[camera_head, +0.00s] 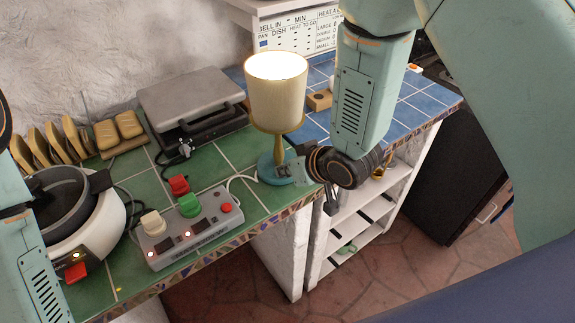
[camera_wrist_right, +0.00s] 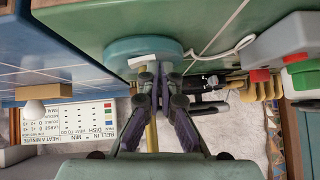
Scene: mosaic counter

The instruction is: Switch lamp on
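The lamp has a cream shade (camera_head: 276,92), a thin yellowish stem and a round teal base (camera_head: 268,167) on the green tiles near the counter's front edge. The inside of the shade glows bright white, so the lamp looks lit. My right gripper (camera_head: 290,174) is low at the right side of the base. In the right wrist view my right gripper (camera_wrist_right: 160,72) has its fingers together, with nothing seen between them, in front of the teal base (camera_wrist_right: 120,50) and a small white piece (camera_wrist_right: 142,61) on it. Contact cannot be told. My left gripper is out of view.
A grey control box (camera_head: 188,232) with red, green and white knobs stands left of the lamp. A closed grill (camera_head: 190,98) is behind, a white cooker (camera_head: 88,235) at far left. A small wooden block (camera_head: 319,100) lies on blue tiles. A white cable runs beside the base.

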